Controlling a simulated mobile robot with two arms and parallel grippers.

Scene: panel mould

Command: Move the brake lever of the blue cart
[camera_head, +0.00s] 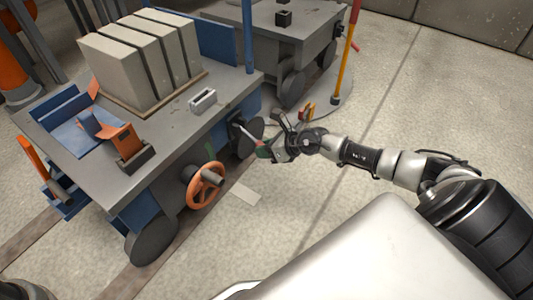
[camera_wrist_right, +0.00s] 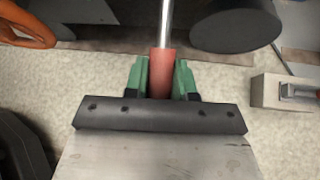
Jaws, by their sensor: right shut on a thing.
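The blue cart (camera_head: 178,171) with a grey top stands at the left in the head view. Its brake lever shows in the right wrist view as a metal rod with a red grip (camera_wrist_right: 161,73). In the head view the lever's pale rod (camera_head: 247,134) leans out from the cart's side near a dark wheel. My right gripper (camera_head: 264,151) is at the lever's outer end. In the right wrist view its green fingers (camera_wrist_right: 161,80) are shut on the red grip, one on each side. My left gripper is not in view.
An orange handwheel (camera_head: 206,185) sticks out from the cart's side, left of my right gripper. Grey blocks (camera_head: 146,56) stand on the cart. A second cart (camera_head: 281,38) and a red and yellow pole (camera_head: 346,52) stand behind. The floor at right is open.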

